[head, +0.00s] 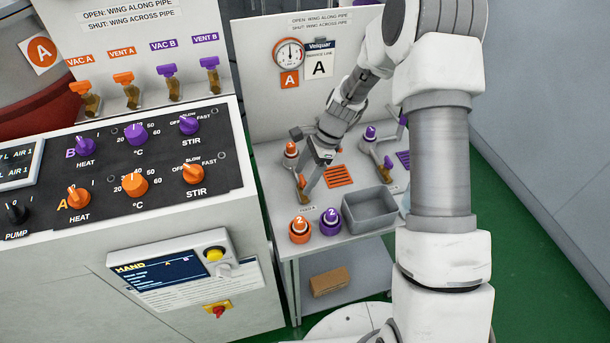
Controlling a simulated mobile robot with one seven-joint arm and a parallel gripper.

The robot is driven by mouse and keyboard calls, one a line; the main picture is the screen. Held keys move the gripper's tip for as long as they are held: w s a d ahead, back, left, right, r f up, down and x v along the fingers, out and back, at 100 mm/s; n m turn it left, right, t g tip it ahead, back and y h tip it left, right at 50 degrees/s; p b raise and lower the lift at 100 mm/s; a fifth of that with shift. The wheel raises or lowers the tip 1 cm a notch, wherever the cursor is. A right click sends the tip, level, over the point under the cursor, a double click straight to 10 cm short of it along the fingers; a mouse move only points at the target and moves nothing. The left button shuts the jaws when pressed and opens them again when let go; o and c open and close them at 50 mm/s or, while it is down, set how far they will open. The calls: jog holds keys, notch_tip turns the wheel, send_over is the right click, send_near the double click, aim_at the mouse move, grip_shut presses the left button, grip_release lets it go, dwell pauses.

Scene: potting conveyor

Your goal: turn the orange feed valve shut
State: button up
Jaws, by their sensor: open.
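My gripper (309,183) reaches down over the left part of the bench, with its fingers pointing down. It is open. A small brass valve with a bit of orange (300,182) shows right at the fingers, and it looks like the orange feed valve. The fingers partly cover it. I cannot tell whether they touch it or which way its wing lies. An orange-topped fitting (291,150) stands just behind it to the left.
Purple fittings (388,162) stand to the right. An orange cap (300,229), a purple cap (330,222) and a grey bin (370,209) are at the bench front. A control cabinet (150,180) with knobs and brass valves (128,90) is on the left. Green floor lies right.

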jog(key=shift+f, duration=0.1)
grip_shut()
dwell(0.4)
